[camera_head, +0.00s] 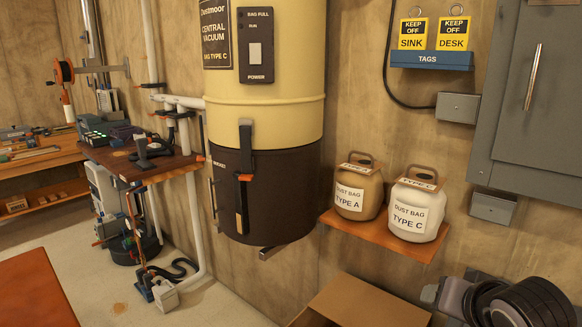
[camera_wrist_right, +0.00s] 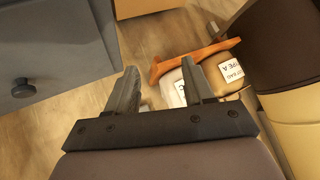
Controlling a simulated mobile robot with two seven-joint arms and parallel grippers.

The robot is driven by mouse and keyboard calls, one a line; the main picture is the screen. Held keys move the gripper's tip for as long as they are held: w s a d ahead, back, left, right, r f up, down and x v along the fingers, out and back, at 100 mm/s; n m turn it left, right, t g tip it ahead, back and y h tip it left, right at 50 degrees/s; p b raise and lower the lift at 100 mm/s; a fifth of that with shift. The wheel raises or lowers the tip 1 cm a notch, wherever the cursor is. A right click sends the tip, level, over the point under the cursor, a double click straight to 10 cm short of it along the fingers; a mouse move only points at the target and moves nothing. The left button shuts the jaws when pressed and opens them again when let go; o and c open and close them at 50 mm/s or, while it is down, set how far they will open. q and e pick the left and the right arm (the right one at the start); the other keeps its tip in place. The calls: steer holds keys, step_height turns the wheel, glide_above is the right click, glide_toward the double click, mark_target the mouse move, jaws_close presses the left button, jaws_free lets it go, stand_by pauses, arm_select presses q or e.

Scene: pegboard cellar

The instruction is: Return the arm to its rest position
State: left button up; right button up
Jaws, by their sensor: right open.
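My right arm comes in at the bottom right of the head view, below the grey cabinet and right of the bag shelf. In the right wrist view my right gripper (camera_wrist_right: 160,72) is open, its two fingers apart with nothing gripped between them. Beyond the right finger are the dust bags and their orange shelf (camera_wrist_right: 198,58), seen at an angle; the finger covers part of one bag. I cannot tell the exact gap. My left gripper is in neither view.
The Type A (camera_head: 358,190) and Type C (camera_head: 417,205) dust bags stand on the wall shelf (camera_head: 375,236). The vacuum canister (camera_head: 265,120) hangs to their left. An open cardboard box (camera_head: 355,304) is below. A grey cabinet (camera_head: 545,100) is at right. Floor (camera_head: 225,305) is clear left of the box.

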steer(key=s+a+f+n+g, duration=0.1)
steer(key=s+f+n+g, duration=0.25)
steer(key=s+f, duration=0.75)
steer(key=s+a+f+n+g, duration=0.2)
steer(key=s+f+n+g, duration=0.15)
steer(key=s+f, duration=0.8)
steer(key=w+a+f+t+y, duration=0.2)
steer(key=w+f+t, duration=0.2)
steer(key=f+t, duration=0.2)
steer(key=shift+a+n+t+y, duration=0.15)
steer(key=shift+n+t+y, duration=0.25)
steer(key=shift+t, duration=0.5)
steer(key=shift+w, duration=0.15)
stand_by(1.0)
